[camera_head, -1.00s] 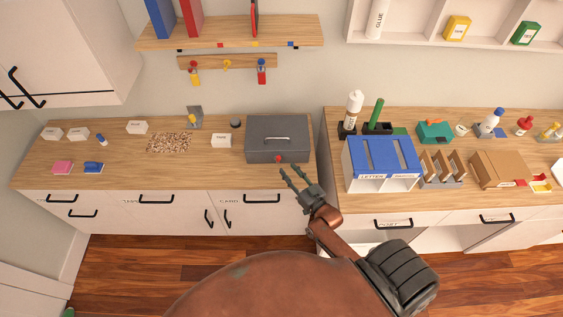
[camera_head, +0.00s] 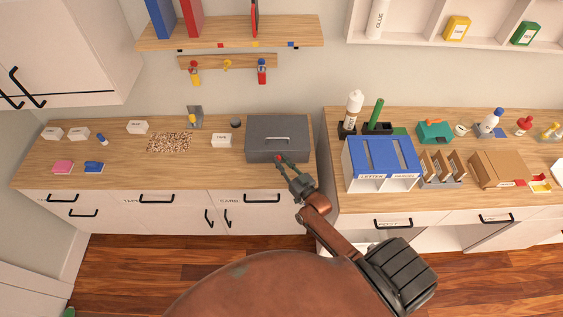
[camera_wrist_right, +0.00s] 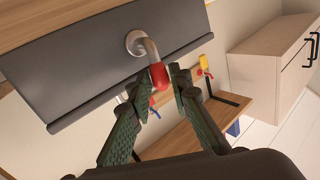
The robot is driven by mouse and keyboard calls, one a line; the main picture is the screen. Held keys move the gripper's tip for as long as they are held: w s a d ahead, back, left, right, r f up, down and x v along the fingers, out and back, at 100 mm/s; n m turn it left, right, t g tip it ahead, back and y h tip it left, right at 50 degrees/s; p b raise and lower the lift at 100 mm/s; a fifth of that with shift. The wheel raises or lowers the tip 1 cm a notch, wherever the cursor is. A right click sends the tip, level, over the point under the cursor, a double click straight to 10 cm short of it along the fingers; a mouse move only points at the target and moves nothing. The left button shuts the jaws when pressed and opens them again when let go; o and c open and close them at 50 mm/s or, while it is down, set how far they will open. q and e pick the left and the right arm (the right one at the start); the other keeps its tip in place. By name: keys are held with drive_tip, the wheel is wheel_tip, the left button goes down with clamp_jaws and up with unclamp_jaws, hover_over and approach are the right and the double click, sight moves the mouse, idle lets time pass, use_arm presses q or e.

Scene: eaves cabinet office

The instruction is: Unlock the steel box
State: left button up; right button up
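The steel box (camera_head: 262,151) is a dark grey box with a lid handle. It stands shut at the right end of the left counter. A bent metal lever with a red tip (camera_wrist_right: 159,76) sticks out of its front from a round metal base (camera_wrist_right: 136,42). The red part (camera_head: 279,158) also shows small in the head view. My right gripper (camera_head: 286,162) is at the box front. In the right wrist view its fingers (camera_wrist_right: 163,80) stand apart, one on each side of the red tip; whether they touch it is unclear. My left gripper is out of view.
A blue-topped letter sorter (camera_head: 383,160) stands on the right counter, close to the right of my arm. Tagged keys (camera_head: 262,72) hang on a wall rail above.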

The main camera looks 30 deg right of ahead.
clamp_jaws()
drive_tip(key=shift+a+r+n+p, duration=0.15)
drive_tip(key=shift+r+n+p, duration=0.15)
drive_tip(key=shift+p, duration=0.65)
drive_tip(key=shift+w+a+f+g+p, duration=0.1)
drive_tip(key=shift+w+g+p, duration=0.05)
drive_tip(key=shift+g+p, duration=0.3)
drive_tip(key=shift+f, duration=0.1)
drive_tip(key=shift+o, duration=2.4)
unclamp_jaws()
